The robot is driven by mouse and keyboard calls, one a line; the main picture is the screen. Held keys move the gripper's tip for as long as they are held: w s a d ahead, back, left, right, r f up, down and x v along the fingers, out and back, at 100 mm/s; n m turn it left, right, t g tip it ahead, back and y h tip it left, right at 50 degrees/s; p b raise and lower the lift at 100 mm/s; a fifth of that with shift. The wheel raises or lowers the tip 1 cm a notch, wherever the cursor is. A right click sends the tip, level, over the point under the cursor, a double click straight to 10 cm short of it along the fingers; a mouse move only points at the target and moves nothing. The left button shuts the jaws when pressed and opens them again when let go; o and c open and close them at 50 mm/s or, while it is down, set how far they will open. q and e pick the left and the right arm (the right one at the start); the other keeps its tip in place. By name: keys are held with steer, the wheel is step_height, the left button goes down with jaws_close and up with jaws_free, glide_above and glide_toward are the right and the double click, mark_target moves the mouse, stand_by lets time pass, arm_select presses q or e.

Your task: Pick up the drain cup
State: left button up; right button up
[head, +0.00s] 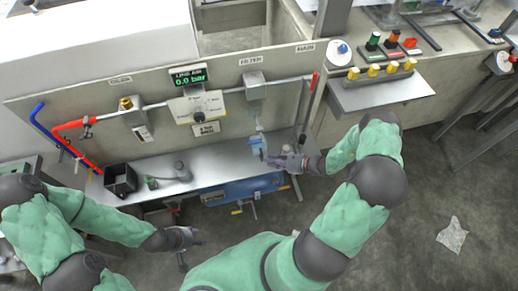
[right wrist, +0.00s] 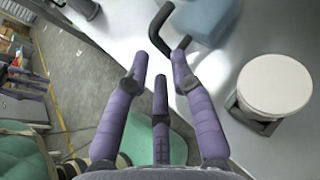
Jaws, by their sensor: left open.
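The drain cup appears to be the pale blue cup (head: 257,145) on the bench below the filter block. In the right wrist view, a blue body (right wrist: 207,18) with a black bent handle (right wrist: 158,28) shows at the top, partly cut off. My right gripper (head: 272,160) is right beside the cup. Its purple fingers (right wrist: 160,75) are spread with nothing between them, and their tips are close to the handle; I cannot tell whether they touch it. My left gripper (head: 192,240) is open and empty in front of the bench, away from the cup.
A gauge panel (head: 198,106) and pipes are on the board behind. A white round-topped part (right wrist: 275,86) is right of my right fingers. The bench between fitting and cup is clear.

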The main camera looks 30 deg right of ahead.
mark_target(262, 162)
steer(key=b+x, duration=0.2)
steer(key=x, duration=0.3)
jaws_close()
steer(key=shift+r, duration=0.1)
steer(key=shift+s+r+p, duration=0.15)
steer(key=shift+r+p, duration=0.5)
steer(key=shift+r, duration=0.05)
step_height(262, 162, up, 6)
steer(key=p, duration=0.3)
steer(key=s+a+p, duration=0.2)
steer(key=s, duration=0.7)
steer(key=s+a+p, duration=0.1)
steer(key=s+a, duration=0.1)
steer(key=s, duration=0.8)
steer(key=shift+a+f+p, duration=0.25)
steer(key=shift+a+p, duration=0.1)
steer(key=shift+p, duration=0.05)
